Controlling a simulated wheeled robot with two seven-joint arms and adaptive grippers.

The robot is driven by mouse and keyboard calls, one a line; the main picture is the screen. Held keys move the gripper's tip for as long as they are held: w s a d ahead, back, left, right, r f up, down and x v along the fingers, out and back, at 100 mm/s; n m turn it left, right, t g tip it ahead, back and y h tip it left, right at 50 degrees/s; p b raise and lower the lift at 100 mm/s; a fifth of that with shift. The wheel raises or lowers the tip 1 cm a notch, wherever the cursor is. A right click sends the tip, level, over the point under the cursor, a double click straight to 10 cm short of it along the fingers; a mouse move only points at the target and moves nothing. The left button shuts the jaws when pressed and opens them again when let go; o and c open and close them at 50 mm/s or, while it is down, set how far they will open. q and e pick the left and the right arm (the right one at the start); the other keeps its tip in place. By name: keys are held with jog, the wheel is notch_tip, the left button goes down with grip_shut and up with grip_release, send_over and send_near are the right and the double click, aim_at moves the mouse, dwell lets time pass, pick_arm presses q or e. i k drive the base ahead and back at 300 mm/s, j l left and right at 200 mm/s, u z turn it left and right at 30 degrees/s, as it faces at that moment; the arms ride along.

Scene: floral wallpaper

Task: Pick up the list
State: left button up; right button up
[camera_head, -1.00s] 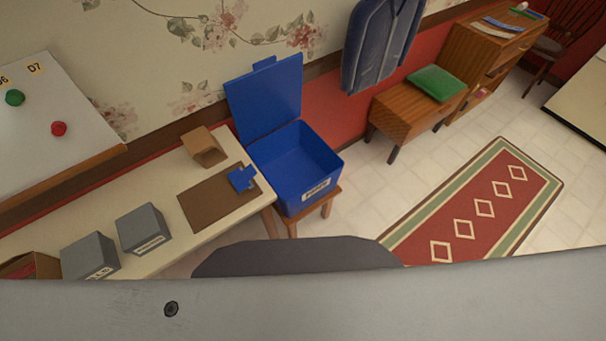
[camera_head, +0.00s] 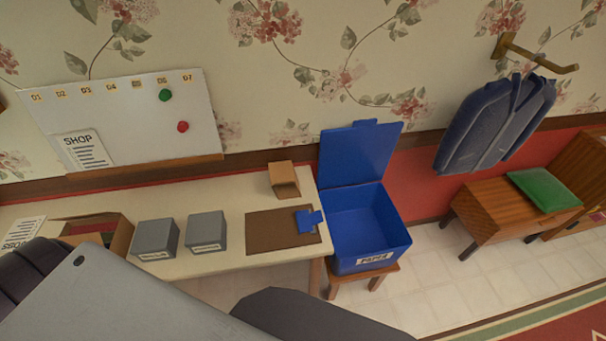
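A white sheet headed "SHOP" (camera_head: 82,150) with several dark lines, which looks like the list, is upright at the lower left of the whiteboard (camera_head: 135,125). Another white sheet with lettering (camera_head: 22,232) is at the left end of the table, partly hidden by my arm. Grey and dark parts of my own arms fill the lower left and bottom middle. No fingertips of either gripper show.
The cream table (camera_head: 232,262) holds a box (camera_head: 122,240), two grey boxes (camera_head: 156,238) (camera_head: 206,231), a brown board (camera_head: 268,240) and a small cardboard box (camera_head: 284,180). An open blue paper bin (camera_head: 368,240) stands at its right end. A jacket (camera_head: 490,125) hangs on the right.

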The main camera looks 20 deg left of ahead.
aim_at(85, 146)
jog(key=u, duration=2.3)
jog(key=i+j+z, duration=0.15)
jog(key=j, duration=0.15)
jog(key=i+j+z, duration=0.35)
jog(key=j, duration=0.3)
jog(key=j+z, duration=0.2)
jog(key=j, duration=0.15)
jog(key=i+j+z, duration=0.15)
jog(key=j, duration=0.25)
